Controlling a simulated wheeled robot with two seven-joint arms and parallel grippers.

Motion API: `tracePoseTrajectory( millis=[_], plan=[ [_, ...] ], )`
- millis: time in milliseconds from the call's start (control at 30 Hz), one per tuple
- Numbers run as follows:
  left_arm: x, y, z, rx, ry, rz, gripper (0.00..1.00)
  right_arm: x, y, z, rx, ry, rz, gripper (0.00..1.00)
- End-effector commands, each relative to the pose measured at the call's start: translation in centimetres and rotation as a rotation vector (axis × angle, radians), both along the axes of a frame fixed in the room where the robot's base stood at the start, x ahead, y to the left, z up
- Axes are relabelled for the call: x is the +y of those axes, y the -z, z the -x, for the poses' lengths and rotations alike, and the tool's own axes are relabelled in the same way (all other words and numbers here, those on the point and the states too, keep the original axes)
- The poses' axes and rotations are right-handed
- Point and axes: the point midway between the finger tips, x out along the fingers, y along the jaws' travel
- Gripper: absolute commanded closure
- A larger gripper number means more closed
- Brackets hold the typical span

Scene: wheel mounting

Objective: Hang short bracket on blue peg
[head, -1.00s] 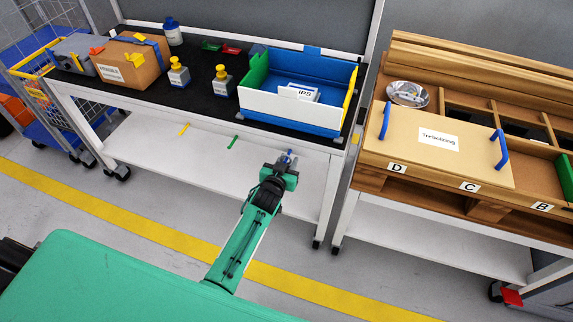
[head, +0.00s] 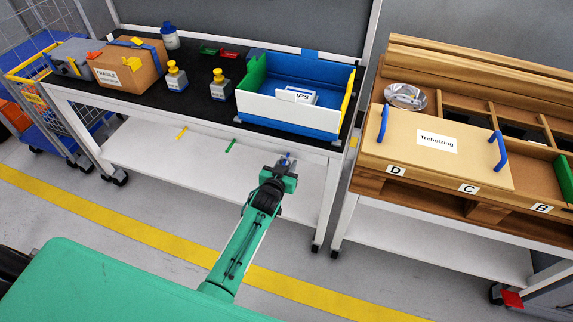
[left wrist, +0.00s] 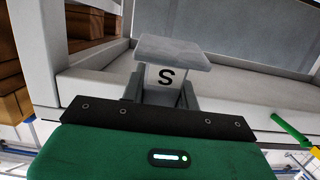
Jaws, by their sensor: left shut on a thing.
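My left gripper (head: 286,164) is shut on the short bracket, a grey piece marked "S" (left wrist: 165,78), which shows between the fingers in the left wrist view. In the head view the bracket is too small to make out clearly. The gripper is at the white front edge of the workbench. The blue peg (head: 289,155) shows as a small blue bit right at the gripper's tip; whether the bracket touches it I cannot tell. The bracket hides the blue peg in the left wrist view. My right gripper is not in view.
A green peg (head: 230,145) and a yellow peg (head: 181,133) stick out of the bench front to the left. The green peg also shows in the left wrist view (left wrist: 291,130). A blue and white bin (head: 290,111) stands on the bench above. A wooden pallet stand (head: 480,209) is to the right.

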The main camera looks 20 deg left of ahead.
Motion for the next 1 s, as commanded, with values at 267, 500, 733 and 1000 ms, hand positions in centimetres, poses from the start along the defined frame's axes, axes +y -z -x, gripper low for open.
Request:
tracePoseTrajectory(
  millis=[267,500,733,1000],
  plan=[
    [0.0,0.0,0.0,0.0,0.0,0.0,0.44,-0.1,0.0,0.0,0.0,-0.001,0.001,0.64],
    [0.0,0.0,0.1,0.001,0.0,0.0,0.44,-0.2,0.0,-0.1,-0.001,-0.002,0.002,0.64],
    [0.1,-0.3,2.2,0.002,0.0,-0.001,0.44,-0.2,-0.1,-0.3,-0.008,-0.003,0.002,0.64],
    [0.2,-1.4,7.3,0.002,0.0,0.001,0.44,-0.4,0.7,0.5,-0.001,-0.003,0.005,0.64]
  ],
)
